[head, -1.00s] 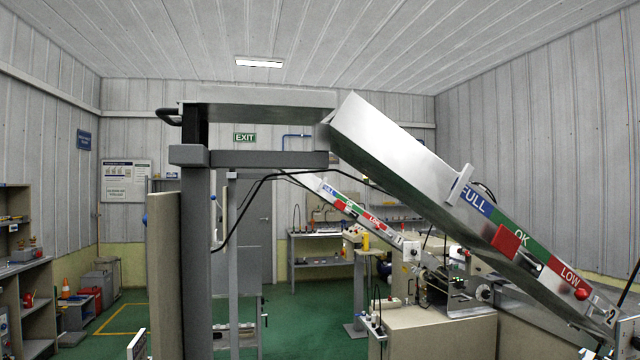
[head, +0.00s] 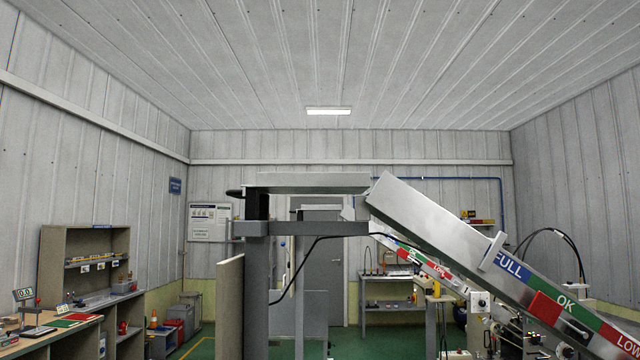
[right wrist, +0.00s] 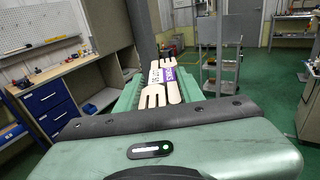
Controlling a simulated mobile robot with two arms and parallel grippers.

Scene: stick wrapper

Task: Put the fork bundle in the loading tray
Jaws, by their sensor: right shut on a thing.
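The fork bundle (right wrist: 160,84), pale wooden forks with a white and purple printed band, shows in the right wrist view. My right gripper (right wrist: 160,80) is shut on it; its green body fills the bottom of that view and hides part of the grip. In the head view a flat grey metal tray (head: 310,180) sits on a post at the upper end of a sloped metal chute (head: 440,230) marked FULL, OK and LOW. I cannot tell for sure that this is the loading tray. The bundle is apart from it. Neither gripper shows in the head view.
A grey post (head: 257,290) and a beige panel (head: 230,305) stand under the tray. A second chute (head: 415,257) is behind. A shelf unit (head: 85,262) stands at left. In the right wrist view, blue drawers (right wrist: 45,100) are at left, a grey cart (right wrist: 222,72) ahead.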

